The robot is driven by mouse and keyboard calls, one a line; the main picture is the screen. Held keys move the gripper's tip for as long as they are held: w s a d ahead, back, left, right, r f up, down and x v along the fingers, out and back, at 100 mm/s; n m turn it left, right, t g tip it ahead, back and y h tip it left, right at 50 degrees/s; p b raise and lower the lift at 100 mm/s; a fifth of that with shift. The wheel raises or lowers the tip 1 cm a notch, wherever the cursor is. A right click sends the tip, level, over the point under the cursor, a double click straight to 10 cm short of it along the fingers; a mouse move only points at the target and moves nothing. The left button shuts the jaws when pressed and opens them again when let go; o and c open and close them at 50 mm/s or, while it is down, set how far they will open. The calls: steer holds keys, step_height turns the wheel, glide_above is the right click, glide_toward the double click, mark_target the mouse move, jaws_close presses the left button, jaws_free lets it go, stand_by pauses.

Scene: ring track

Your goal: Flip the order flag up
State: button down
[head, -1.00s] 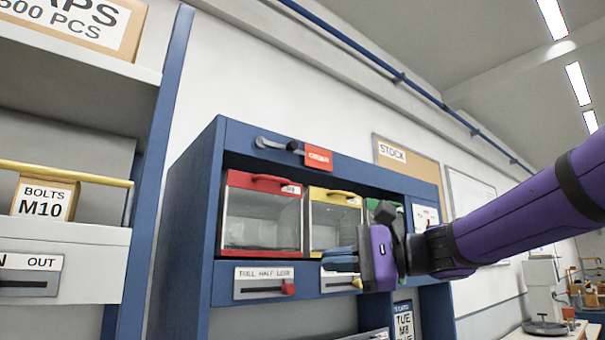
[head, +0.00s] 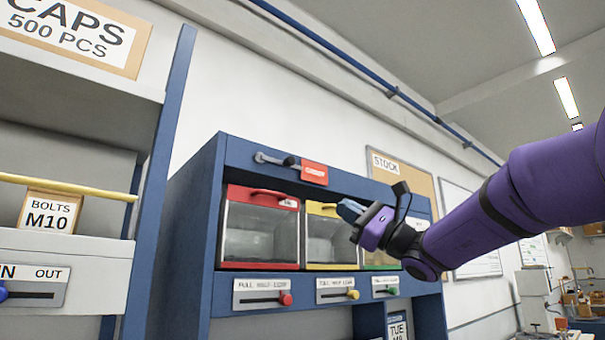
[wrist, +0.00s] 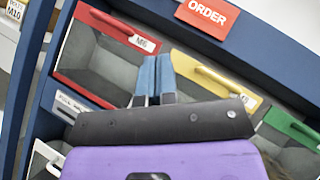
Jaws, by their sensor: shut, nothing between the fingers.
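The order flag is a red plate (head: 314,172) on a grey arm (head: 276,160), mounted on the blue top board of the cabinet (head: 235,150). The flag lies roughly along the board, with its red plate at the right end. Its red ORDER plate also shows at the top of the wrist view (wrist: 207,16). My gripper (head: 345,209) is shut and empty. It is in front of the yellow bin, below and right of the flag, apart from it. In the wrist view its blue fingertips (wrist: 155,62) are together, below and left of the plate.
Red (head: 260,235), yellow (head: 333,240) and green (head: 382,261) bins sit under the board, with sliders below them. A shelf with a BOLTS M10 box (head: 47,211) stands at left. A STOCK board (head: 405,178) hangs behind my arm.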

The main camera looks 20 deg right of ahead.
glide_toward(291, 166)
steer(key=shift+w+d+x, duration=0.1)
steer(key=shift+x, duration=1.05)
steer(key=shift+w+d+x, duration=0.15)
steer(key=shift+x, duration=1.05)
steer(key=shift+w+d+x, duration=0.1)
steer(key=shift+x, duration=1.05)
steer(key=shift+r+g, duration=0.1)
steer(key=shift+g, duration=0.2)
